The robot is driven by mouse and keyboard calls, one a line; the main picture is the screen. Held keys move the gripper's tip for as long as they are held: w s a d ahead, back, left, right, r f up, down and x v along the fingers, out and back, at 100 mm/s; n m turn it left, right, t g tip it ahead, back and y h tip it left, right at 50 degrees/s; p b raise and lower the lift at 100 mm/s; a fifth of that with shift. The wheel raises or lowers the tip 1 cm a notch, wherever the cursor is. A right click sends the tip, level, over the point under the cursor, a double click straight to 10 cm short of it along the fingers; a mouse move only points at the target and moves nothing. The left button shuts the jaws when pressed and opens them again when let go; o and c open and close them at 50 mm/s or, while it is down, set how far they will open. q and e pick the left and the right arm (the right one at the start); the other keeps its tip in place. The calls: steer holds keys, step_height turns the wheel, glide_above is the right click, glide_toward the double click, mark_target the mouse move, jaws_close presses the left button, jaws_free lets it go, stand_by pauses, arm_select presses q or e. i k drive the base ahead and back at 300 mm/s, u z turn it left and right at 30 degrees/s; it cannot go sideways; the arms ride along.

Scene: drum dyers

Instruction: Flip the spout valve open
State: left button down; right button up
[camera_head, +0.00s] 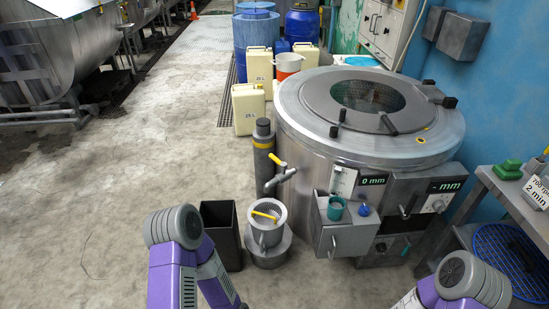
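A dark upright pipe (263,165) with a yellow band stands left of the large steel drum (330,140). Whether the valve is open or shut cannot be told at this size. Below the spout stands a metal pot with a perforated basket (267,225), with a yellow bar-like piece across its top. My purple and grey arms show at the bottom left and bottom right, well apart from the valve. Neither gripper is in view.
A dark open bin (221,233) stands left of the pot. A control box with a teal cup (335,207) is on the drum's front. Cream canisters (248,108) stand behind the pipe. A side table (515,190) is at the right. The floor at left is clear.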

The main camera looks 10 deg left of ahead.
mark_target(283, 166)
steer(key=k, duration=1.2)
steer(key=u, duration=0.55)
steer(key=i, duration=1.8)
steer(key=z, duration=1.05)
steer(key=i, duration=0.45)
steer(key=z, duration=0.3)
